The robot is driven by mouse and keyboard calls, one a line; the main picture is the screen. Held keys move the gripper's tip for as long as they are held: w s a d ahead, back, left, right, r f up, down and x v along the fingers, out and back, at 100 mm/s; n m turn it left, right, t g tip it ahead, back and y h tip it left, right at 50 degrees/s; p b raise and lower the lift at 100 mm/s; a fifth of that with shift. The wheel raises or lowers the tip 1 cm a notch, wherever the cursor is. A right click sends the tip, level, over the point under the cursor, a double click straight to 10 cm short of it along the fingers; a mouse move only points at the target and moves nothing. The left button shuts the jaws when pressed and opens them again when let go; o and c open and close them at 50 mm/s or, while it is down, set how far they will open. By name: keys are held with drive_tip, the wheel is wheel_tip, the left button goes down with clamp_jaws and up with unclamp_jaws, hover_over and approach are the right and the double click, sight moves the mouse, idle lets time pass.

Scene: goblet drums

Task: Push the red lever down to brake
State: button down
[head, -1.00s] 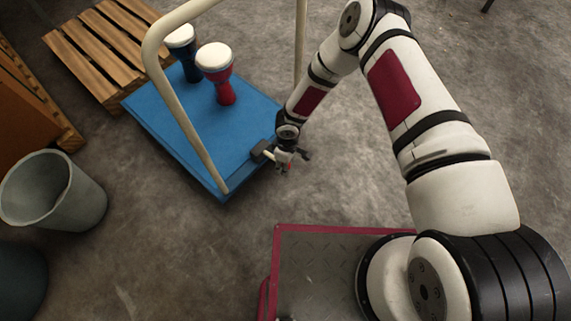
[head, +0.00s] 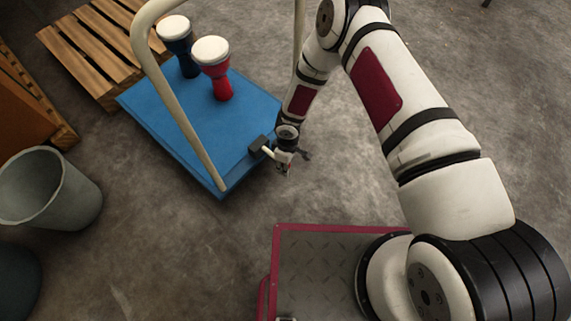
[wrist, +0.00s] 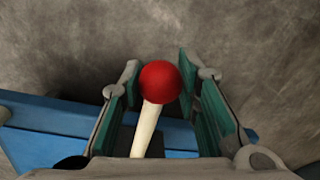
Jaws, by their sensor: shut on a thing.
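The red lever has a red ball knob (wrist: 160,82) on a cream stem (wrist: 146,130). In the wrist view it stands between the two green-padded fingers of my gripper (wrist: 160,90), and the stem runs down out of sight behind the gripper body. My gripper is shut on the lever. In the head view my gripper (head: 284,168) is at the near right edge of the blue trolley (head: 190,135). There the lever is mostly hidden by the gripper.
A blue drum (head: 179,38) and a red drum (head: 213,60) stand on the trolley. Its cream handle (head: 178,100) arches over the deck. A grey bin (head: 55,190) is at left, a wooden pallet (head: 90,55) behind. The floor right of the trolley is clear.

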drive_tip(key=c, duration=1.2)
unclamp_jaws()
wheel_tip(320, 180, up, 12)
drive_tip(key=shift+w+d, duration=0.2)
drive_tip(key=shift+w, duration=0.15)
drive_tip(key=shift+w, duration=0.1)
